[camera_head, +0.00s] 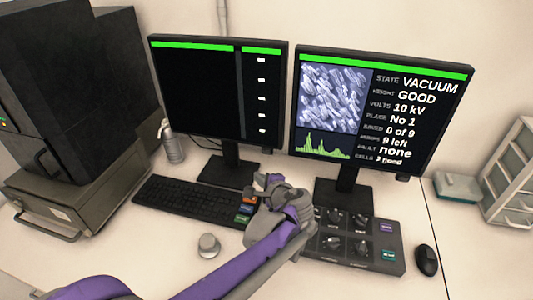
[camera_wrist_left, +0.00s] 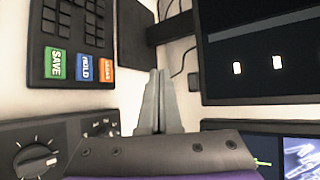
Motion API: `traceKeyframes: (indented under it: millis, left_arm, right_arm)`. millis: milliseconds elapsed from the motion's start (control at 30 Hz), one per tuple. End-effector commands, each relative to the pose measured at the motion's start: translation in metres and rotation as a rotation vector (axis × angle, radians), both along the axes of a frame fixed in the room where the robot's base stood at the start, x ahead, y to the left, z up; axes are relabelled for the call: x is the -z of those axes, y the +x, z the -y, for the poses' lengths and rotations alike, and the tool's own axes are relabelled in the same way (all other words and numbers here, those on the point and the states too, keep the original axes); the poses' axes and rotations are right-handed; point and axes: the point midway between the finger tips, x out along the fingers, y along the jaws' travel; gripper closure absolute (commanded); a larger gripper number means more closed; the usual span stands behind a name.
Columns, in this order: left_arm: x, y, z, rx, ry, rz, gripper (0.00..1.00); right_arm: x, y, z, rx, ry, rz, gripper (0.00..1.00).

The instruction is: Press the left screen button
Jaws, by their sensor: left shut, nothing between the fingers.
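The left monitor (camera_head: 195,90) shows a dark screen with a green top bar and a column of small white marks. A small dark nub (camera_head: 267,150) sits under its lower right edge; I cannot tell for sure that it is the button. It also shows in the left wrist view (camera_wrist_left: 193,82), beside the monitor's frame. My left gripper (camera_head: 264,180) is below the monitor's lower right corner, between keyboard and knob panel. In the left wrist view its fingers (camera_wrist_left: 160,73) are shut and empty, apart from the nub. My right gripper is out of view.
The right monitor (camera_head: 385,85) shows a grey image and text. The keyboard (camera_head: 185,200) with coloured keys lies left of my gripper. The knob panel (camera_head: 385,245) is to the right, with a mouse (camera_head: 427,260) beyond. A round knob (camera_head: 209,245) stands in front.

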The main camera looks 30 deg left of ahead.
Motion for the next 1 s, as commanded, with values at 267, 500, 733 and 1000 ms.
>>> traceKeyframes:
  millis: [267, 500, 733, 1000]
  left_arm:
    - [0.001, 0.038, -0.01, -0.001, 0.0, 0.0, 1.0]
    - [0.0, 0.066, -0.016, 0.0, 0.0, 0.0, 1.0]
    - [0.0, 0.076, -0.019, 0.0, 0.0, 0.0, 1.0]
    - [0.0, 0.077, -0.019, 0.0, 0.0, 0.0, 1.0]
  right_arm:
    - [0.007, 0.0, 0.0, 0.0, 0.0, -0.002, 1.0]
    - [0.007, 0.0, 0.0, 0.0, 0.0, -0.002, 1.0]
    - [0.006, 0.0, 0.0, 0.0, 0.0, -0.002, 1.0]
    - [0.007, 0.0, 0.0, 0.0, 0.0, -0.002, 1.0]
